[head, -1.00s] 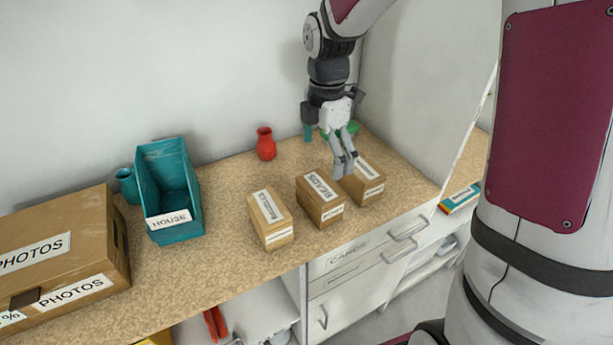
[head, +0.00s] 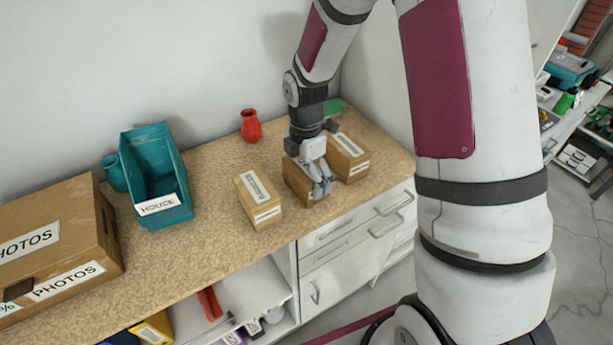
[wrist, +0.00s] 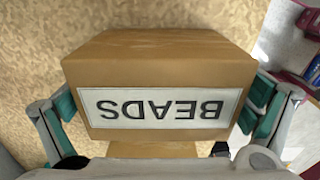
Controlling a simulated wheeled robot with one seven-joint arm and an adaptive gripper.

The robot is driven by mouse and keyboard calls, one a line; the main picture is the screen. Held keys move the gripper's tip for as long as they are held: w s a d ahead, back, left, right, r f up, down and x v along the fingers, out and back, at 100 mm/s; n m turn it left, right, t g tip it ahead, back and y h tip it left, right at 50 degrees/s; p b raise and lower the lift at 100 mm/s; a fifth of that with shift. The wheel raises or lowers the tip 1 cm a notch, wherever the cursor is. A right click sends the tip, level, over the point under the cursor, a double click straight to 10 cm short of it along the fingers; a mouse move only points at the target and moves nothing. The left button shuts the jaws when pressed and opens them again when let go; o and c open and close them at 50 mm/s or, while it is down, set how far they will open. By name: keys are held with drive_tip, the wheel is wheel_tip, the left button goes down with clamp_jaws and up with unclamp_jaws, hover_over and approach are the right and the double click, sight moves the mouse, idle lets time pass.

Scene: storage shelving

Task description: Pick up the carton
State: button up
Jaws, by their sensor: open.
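Three small cartons stand in a row on the speckled counter. The middle one, the BEADS carton (head: 294,176), is partly hidden by my gripper (head: 321,188) in the head view. In the wrist view the BEADS carton (wrist: 160,73) fills the middle, its label upside down. My gripper (wrist: 158,122) is open there, with one teal-padded finger at each side of the carton. I cannot tell whether the pads touch it. A lighter carton (head: 258,202) stands to the left and another carton (head: 350,158) stands close on the right.
A teal HOUSE bin (head: 128,165), a teal vase (head: 114,173) and a large PHOTOS box (head: 60,225) stand at the left. A red vase (head: 251,127) is near the wall. Drawers (head: 350,238) lie below the counter's front edge. Counter space left of the lighter carton is clear.

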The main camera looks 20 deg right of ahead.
drive_tip(key=shift+f, duration=0.6)
drive_tip(key=c, duration=0.9)
drive_tip(key=shift+c, duration=0.2)
drive_tip(key=shift+r, duration=0.6)
wheel_tip(320, 180, up, 2)
drive_tip(key=shift+w+r, duration=0.1)
drive_tip(key=s+r, duration=0.1)
drive_tip(key=s, duration=1.5)
drive_tip(key=shift+r, duration=0.3)
